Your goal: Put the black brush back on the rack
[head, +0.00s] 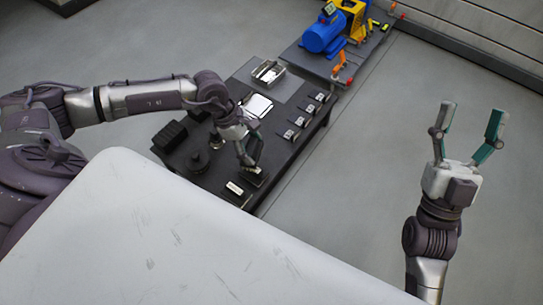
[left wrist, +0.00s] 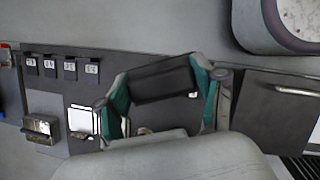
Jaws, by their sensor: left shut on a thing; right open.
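My left gripper (head: 250,164) is low over the near end of the dark table and shut on a black, block-like thing, which I take for the black brush (head: 254,180). In the left wrist view the black brush (left wrist: 162,82) spans between the two green-padded fingers of my left gripper (left wrist: 160,88). Whether it touches the table is hard to tell. A row of small black holders with white labels (head: 301,122), possibly the rack, stands along the table's right edge; they also show in the left wrist view (left wrist: 69,67). My right gripper (head: 470,135) is open and empty, right of the table over the floor.
The dark table (head: 222,178) also holds a metal tray (head: 268,72), a white sheet (head: 257,105), a black ribbed block (head: 170,135), a round dark piece (head: 197,162) and a small pale block (head: 235,188). A blue motor (head: 323,36) stands beyond. The floor on the right is clear.

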